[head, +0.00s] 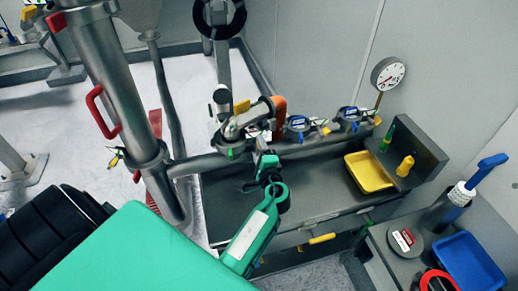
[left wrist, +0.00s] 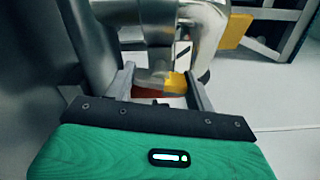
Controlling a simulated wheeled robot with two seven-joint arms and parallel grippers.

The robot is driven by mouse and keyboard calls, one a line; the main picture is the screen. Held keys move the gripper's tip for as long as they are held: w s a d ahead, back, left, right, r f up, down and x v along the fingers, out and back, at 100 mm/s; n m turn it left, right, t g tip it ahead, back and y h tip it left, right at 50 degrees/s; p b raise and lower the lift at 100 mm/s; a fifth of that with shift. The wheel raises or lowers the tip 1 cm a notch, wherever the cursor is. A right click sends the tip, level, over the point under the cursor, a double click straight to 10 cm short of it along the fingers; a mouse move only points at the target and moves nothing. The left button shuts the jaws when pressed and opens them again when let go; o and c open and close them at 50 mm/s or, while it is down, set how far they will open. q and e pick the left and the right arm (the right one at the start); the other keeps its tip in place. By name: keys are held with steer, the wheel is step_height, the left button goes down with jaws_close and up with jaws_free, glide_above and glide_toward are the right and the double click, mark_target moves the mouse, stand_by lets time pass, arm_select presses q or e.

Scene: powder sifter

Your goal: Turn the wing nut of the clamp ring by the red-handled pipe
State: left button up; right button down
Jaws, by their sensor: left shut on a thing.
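My left gripper (head: 266,160) is at the bent metal pipe (head: 245,122) in the middle of the head view. In the left wrist view its two grey fingers (left wrist: 162,88) are closed on a small yellow and dark-red part (left wrist: 174,82), which I take as the wing nut. The fingers and the gripper body partly hide it. The thick steel pipe with the red handle (head: 100,112) stands at the left of the head view. A clamp ring (head: 142,163) is around its lower end, with a small yellow-and-green fitting beside it. My right gripper is not in view.
Blue-marked clamps (head: 298,123) and a gauge (head: 387,74) are to the right. A blue bin (head: 470,262) is at the lower right. Pale floor lies beyond the pipes.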

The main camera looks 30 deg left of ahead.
arm_select(q)
steer(key=m+p, duration=0.1)
steer(key=m, duration=0.3)
steer(key=shift+r, duration=0.1)
steer(key=shift+m+p, duration=0.65)
steer(key=shift+m, duration=0.35)
steer(key=o, duration=1)
